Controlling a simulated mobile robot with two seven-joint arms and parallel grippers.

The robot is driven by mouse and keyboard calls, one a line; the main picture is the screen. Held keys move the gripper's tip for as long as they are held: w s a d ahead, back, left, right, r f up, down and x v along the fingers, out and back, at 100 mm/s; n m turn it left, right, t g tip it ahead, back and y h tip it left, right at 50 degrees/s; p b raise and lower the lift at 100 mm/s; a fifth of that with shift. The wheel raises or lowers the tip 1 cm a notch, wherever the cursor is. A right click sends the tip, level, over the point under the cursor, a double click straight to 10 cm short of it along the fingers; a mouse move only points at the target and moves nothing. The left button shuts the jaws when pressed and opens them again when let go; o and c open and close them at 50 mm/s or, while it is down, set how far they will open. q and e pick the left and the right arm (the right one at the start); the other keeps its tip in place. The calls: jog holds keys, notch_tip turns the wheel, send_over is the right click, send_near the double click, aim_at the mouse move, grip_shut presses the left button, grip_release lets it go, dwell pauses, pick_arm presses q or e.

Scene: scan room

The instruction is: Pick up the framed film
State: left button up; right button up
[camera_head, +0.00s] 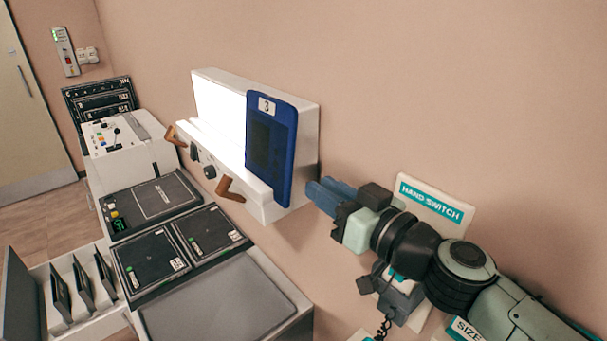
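The framed film is a dark film in a blue frame (284,150) with a white label "3" at its top. It stands nearly upright against the front of a white wall-mounted light box (222,92). My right gripper (318,192) is just right of the frame's lower right edge, its blue-grey fingers pointing left at it. The two fingertips show a little apart with nothing seen between them, and a small gap shows between them and the frame. My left gripper is out of view.
Brown handles (228,190) stick out from the light box's front. A hand switch holder (432,200) is on the wall behind my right arm. Below left stand a grey tray (225,305), dark cassettes (150,262), a rack of dark plates (82,285) and a control console (115,133).

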aim_at(280, 163)
jog(key=p+x, duration=0.1)
jog(key=x, duration=1.1)
jog(key=shift+p, duration=0.35)
grip_shut()
